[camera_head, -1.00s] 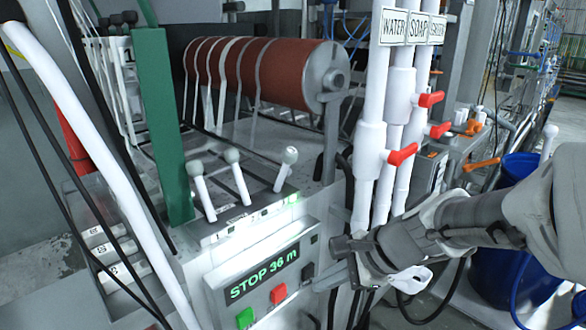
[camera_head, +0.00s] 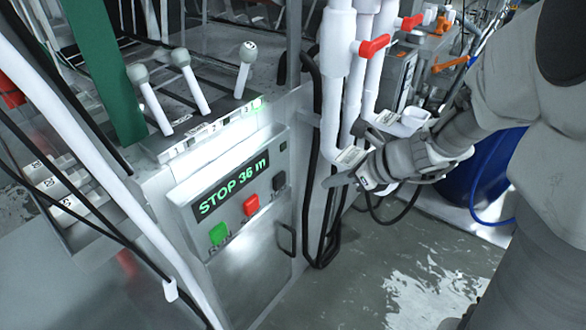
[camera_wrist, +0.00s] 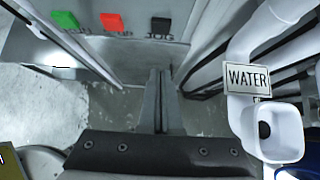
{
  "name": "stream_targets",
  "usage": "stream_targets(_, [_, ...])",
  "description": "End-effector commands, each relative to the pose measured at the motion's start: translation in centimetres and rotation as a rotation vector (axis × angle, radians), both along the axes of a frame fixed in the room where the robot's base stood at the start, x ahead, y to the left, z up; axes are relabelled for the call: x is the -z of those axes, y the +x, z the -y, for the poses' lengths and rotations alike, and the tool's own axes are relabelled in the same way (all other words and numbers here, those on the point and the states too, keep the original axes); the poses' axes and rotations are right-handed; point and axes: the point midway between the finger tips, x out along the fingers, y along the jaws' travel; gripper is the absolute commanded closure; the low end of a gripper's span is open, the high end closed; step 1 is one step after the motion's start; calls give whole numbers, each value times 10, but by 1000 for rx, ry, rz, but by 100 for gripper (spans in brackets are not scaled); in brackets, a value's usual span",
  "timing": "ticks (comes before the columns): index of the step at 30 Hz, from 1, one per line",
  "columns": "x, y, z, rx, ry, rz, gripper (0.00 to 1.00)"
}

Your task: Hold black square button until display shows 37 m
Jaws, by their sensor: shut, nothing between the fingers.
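The black square button (camera_head: 279,181) is at the right end of the button row on the control panel. It also shows in the wrist view (camera_wrist: 161,24), above the label "JOG". The display (camera_head: 231,187) reads "STOP 36 m" in green. My gripper (camera_head: 327,183) is to the right of the panel, apart from the black button, with its fingers pointing left. In the wrist view my gripper's fingers (camera_wrist: 159,75) are together and empty, below the black button in the picture, with a gap between.
A red button (camera_head: 251,205) and a green button (camera_head: 218,234) sit left of the black one. A handle (camera_head: 287,240) is below. White pipes (camera_head: 335,75) and black hoses stand behind my gripper. Levers (camera_head: 190,82) rise above the panel. Open floor lies at the lower right.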

Motion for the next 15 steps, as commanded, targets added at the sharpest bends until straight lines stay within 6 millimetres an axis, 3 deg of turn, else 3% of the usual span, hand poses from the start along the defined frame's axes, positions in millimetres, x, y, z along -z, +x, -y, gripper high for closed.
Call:
stream_targets(7, [9, 4, -5, -3, -1, -1, 100])
stream_targets(15, [48, 25, -35, -6, -2, -2, 100])
